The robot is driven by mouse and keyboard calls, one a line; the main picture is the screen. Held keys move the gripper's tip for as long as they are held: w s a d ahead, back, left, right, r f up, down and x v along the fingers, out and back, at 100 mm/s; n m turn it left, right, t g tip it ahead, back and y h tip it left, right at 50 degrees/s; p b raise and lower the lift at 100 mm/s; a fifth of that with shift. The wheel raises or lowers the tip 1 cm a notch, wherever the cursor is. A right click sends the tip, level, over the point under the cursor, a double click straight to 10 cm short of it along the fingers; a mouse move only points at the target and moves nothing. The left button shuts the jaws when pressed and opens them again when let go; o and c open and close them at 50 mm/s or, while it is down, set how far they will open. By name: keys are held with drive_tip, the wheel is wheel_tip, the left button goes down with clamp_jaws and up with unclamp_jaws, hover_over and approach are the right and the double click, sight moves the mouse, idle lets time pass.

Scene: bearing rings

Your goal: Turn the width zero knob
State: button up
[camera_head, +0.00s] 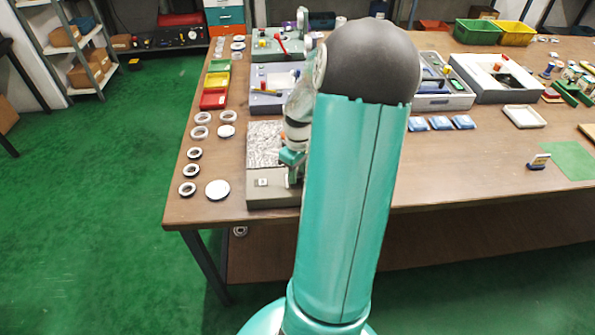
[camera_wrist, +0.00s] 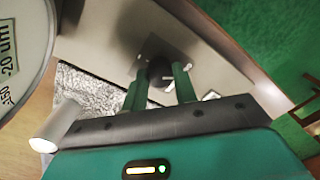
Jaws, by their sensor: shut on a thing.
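My gripper (camera_head: 292,165) is low over the front of a grey gauge stand (camera_head: 270,201) at the table's front edge. In the wrist view, its two green fingers (camera_wrist: 159,78) are closed around a dark round knob (camera_wrist: 158,92), which I take as the width zero knob. The knob stands on the grey base, and a dark square patch lies around it. A large round dial (camera_wrist: 20,50) with "-20 um" lettering shows at the left of the wrist view, partly cut off. In the head view my arm hides the knob.
A speckled plate (camera_head: 264,140) lies behind the grey base. A silver cylinder (camera_wrist: 55,127) is close to the gripper's left. Several rings and a white disc (camera_head: 217,190) lie to the left on the table. Red, yellow and green bins (camera_head: 214,99) stand behind them.

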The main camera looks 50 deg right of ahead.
sight(299, 174)
drive_tip(key=m, duration=0.4)
drive_tip(key=shift+m, duration=1.8)
drive_tip(key=o, duration=1)
drive_tip(key=shift+r, duration=0.1)
drive_tip(key=r, duration=1.3)
drive_tip(key=shift+s+d+r, duration=0.15)
drive_tip(key=shift+s+r, duration=0.05)
drive_tip(key=shift+r, duration=0.15)
